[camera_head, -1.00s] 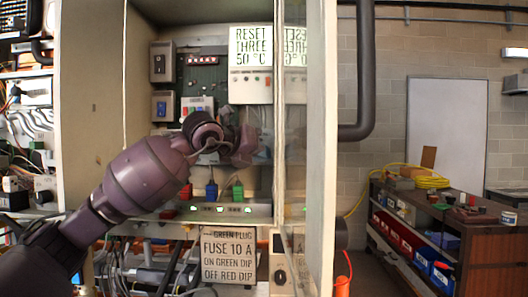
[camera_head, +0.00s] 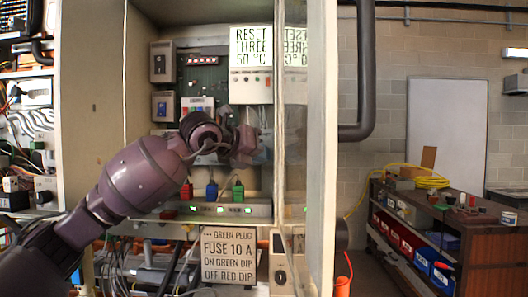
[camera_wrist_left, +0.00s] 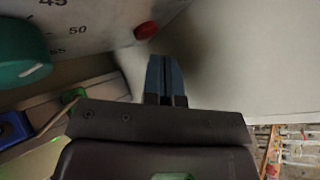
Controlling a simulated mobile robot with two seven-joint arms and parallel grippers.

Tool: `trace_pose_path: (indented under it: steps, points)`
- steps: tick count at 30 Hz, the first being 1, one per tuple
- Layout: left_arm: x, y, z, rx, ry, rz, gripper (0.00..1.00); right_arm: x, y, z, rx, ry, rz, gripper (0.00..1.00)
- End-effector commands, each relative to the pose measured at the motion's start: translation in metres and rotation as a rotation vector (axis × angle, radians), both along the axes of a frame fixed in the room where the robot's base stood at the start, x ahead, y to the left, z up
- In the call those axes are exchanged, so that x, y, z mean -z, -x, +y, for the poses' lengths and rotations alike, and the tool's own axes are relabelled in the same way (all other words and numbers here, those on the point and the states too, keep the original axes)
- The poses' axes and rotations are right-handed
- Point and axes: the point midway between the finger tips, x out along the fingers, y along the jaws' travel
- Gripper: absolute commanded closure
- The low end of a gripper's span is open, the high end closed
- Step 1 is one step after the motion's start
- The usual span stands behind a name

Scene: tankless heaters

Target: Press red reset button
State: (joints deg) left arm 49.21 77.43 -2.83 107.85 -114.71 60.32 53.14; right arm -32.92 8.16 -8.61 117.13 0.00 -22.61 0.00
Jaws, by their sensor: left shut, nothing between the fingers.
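A small red button (camera_wrist_left: 146,30) shows near the top of the left wrist view, on a pale panel with printed scale numbers. A teal knob (camera_wrist_left: 22,52) is on the same panel at the left. My left gripper (camera_wrist_left: 166,60) is shut and empty; its fingertips appear just below and right of the red button, with no visible contact. In the head view my left gripper (camera_head: 250,147) is inside the open cabinet (camera_head: 90,110), below the white box (camera_head: 250,90) with the "RESET THREE 50 °C" sign (camera_head: 250,45). I cannot make out this button there. My right gripper is out of view.
The glass-fronted cabinet door (camera_head: 318,150) stands open just right of my gripper. Red, blue and green plugs (camera_head: 211,190) sit below it. A lower sign (camera_head: 228,255) mentions the fuse and dips. A workbench (camera_head: 440,220) stands farther right.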

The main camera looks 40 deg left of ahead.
Motion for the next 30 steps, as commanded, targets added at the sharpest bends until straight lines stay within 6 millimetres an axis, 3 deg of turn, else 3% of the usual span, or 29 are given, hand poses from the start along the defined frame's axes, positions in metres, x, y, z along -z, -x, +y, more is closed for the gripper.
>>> trace_pose_path:
  steps: [11, 30]
  points:
    - [0.0, 0.003, -0.002, 0.0, 0.0, 0.0, 1.0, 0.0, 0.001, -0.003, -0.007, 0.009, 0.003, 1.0]
    - [0.0, 0.042, -0.026, 0.001, 0.0, 0.0, 1.0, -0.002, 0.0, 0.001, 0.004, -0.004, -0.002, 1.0]
